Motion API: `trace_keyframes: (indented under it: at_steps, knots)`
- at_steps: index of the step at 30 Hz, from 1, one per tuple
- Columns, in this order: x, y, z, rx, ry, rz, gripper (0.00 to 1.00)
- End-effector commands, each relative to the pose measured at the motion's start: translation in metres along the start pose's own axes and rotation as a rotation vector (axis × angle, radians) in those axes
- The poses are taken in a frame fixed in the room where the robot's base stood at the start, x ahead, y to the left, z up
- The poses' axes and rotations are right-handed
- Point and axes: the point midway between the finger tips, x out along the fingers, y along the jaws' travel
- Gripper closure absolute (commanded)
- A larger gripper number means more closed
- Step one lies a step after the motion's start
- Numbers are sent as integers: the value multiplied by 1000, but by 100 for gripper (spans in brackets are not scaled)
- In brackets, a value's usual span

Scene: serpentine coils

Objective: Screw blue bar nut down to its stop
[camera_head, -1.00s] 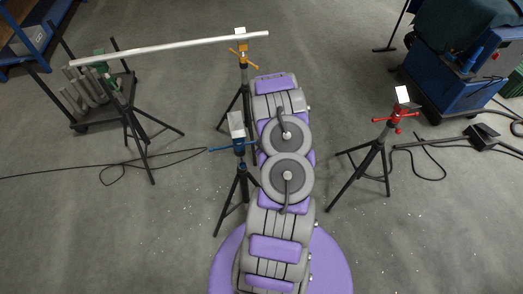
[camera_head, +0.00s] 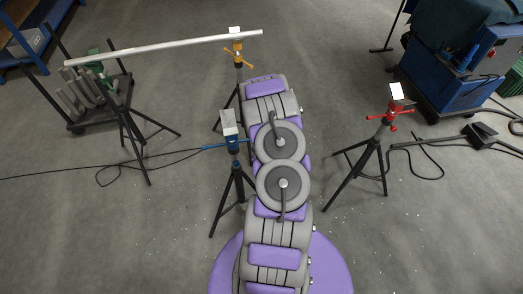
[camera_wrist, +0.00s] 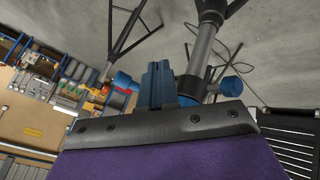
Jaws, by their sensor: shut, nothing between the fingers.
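The blue bar nut (camera_head: 232,146) sits on a black tripod stand (camera_head: 236,185), just below its pale top head (camera_head: 229,122). Its bar points left, and the right end lies close to my arm in the head view. In the wrist view, the nut's hub (camera_wrist: 190,87) is partly hidden behind my fingers, with rounded blue bar ends at left (camera_wrist: 124,82) and right (camera_wrist: 232,87). My gripper (camera_wrist: 158,68) is shut and empty, its fingers upright in front of the nut's bar. I cannot tell whether they touch it. My arm hides the gripper in the head view.
A yellow-nut stand (camera_head: 237,55) stands behind, supporting the right end of a long pale pipe (camera_head: 165,45). A red-nut stand (camera_head: 390,112) is at right. A blue machine (camera_head: 455,75) stands far right. A black cable (camera_head: 120,168) lies on the floor. Open floor lies at lower left.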

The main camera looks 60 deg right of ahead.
Motion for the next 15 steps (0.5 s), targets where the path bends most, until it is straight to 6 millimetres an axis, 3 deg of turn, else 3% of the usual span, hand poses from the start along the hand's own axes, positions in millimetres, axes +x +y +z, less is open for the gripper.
trace_keyframes:
  at_steps: [15]
  knots:
    - [-76,32,16,3,0,1,100]
